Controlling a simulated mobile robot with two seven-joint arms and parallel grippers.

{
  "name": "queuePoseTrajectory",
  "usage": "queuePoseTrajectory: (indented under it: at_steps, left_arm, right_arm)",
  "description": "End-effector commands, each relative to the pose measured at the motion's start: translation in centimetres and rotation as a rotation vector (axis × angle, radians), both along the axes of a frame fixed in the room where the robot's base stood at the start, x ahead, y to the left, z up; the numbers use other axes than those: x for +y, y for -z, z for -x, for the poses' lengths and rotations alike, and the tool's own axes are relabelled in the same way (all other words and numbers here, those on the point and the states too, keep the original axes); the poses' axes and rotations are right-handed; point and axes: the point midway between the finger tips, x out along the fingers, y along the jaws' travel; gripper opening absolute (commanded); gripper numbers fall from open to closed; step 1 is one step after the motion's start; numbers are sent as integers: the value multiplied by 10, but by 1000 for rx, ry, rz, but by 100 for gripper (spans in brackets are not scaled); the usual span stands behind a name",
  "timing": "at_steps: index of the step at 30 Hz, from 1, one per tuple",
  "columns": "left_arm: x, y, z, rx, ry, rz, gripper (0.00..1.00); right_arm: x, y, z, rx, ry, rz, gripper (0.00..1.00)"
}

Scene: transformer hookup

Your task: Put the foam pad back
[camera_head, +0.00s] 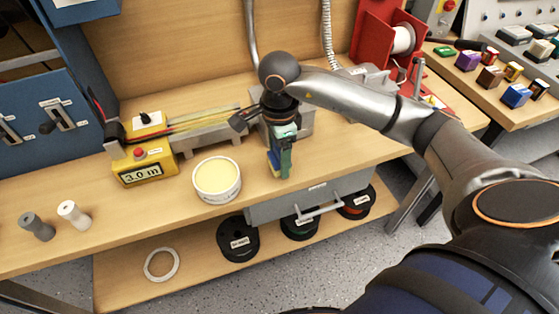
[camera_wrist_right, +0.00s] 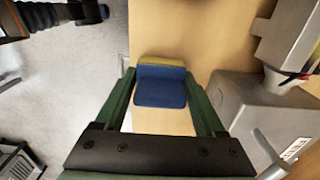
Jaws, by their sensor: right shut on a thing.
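The foam pad is a small block, blue with a yellow strip along one side. It shows between my right gripper's green fingers in the right wrist view (camera_wrist_right: 160,88). My right gripper (camera_head: 281,166) points down above the bench, right of the round white tub, and is shut on the pad. In the head view only a thin blue and yellow edge of the pad (camera_head: 271,163) shows beside the fingers. The fingers hide the rest there. I cannot tell whether the pad touches the bench top. My left gripper is in neither view.
The white tub (camera_head: 217,180) with pale yellow contents stands on the bench (camera_head: 120,215). A yellow meter reading 3.0 m (camera_head: 143,169) is left of it. Grey and white cylinders (camera_head: 37,226) stand further left. A grey drawer (camera_head: 305,197) is under the bench's front edge, with spools below.

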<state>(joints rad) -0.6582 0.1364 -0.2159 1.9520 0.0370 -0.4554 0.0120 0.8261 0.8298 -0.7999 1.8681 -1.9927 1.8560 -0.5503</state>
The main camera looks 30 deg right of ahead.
Motion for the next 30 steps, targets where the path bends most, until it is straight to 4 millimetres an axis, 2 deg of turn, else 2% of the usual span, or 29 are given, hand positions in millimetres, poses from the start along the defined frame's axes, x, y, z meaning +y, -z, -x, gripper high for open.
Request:
queuePoseTrajectory:
  at_steps: [1,4,15,16,23,30]
  left_arm:
    - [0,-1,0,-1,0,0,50]
    - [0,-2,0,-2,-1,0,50]
    - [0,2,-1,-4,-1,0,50]
    - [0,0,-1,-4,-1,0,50]
    - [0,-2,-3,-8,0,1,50]
    - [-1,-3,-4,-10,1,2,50]
  right_arm:
    - [0,9,2,5,1,0,27]
    - [0,20,1,3,1,-1,27]
    - [0,25,1,0,1,0,27]
    - [0,24,1,0,1,0,75]
    - [0,23,1,0,1,0,100]
    - [0,22,1,0,1,0,100]
